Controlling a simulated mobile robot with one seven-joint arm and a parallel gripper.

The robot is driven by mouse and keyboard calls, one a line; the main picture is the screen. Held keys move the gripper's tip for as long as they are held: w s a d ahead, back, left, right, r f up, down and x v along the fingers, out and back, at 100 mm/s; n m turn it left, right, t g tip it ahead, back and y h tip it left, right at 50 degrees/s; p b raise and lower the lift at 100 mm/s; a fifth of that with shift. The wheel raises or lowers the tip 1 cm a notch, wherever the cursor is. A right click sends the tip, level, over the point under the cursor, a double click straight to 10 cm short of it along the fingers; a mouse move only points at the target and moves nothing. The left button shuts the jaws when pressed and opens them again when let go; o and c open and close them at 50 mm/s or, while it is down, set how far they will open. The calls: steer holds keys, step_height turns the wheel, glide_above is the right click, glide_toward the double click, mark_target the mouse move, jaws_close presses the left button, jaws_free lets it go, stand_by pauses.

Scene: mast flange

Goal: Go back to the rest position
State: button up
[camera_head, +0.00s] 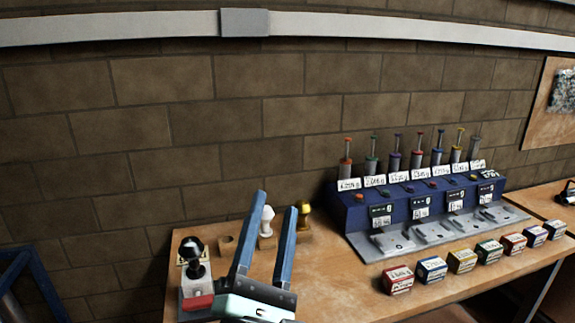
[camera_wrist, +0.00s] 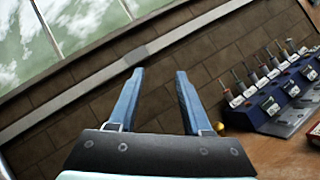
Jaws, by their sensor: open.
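My gripper (camera_head: 275,224) is in front of the wooden workbench in the head view, its two blue fingers apart and pointing up. Nothing is between the fingers as far as I can see; a white knobbed stamp (camera_head: 267,221) shows behind them. In the wrist view my gripper (camera_wrist: 159,75) is open and empty, facing the brick wall and a window.
The workbench (camera_head: 325,270) carries a blue dispenser rack (camera_head: 350,212) with several plungers, and a row of small labelled boxes (camera_head: 397,280). A black-knobbed device (camera_head: 194,265) stands at the left end, a yellow-knobbed stamp (camera_head: 304,212) behind my fingers. A brick wall closes the back.

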steer(key=s+r+m+t+y, duration=0.1)
steer(key=s+r+m, duration=0.3)
steer(key=r+m, duration=0.4)
steer(key=s+d+r+m+t+y+p, duration=0.1)
steer(key=s+r+m, duration=0.3)
steer(key=r+m, duration=0.5)
steer(key=s+r+m+t+y+p, duration=0.1)
steer(key=s+r+m, duration=0.3)
steer(key=r+m, duration=0.4)
steer(key=shift+d+r+t+y, duration=0.4)
steer(key=shift+r+t+y, duration=0.1)
steer(key=shift+r+y, duration=0.15)
steer(key=shift+f, duration=0.15)
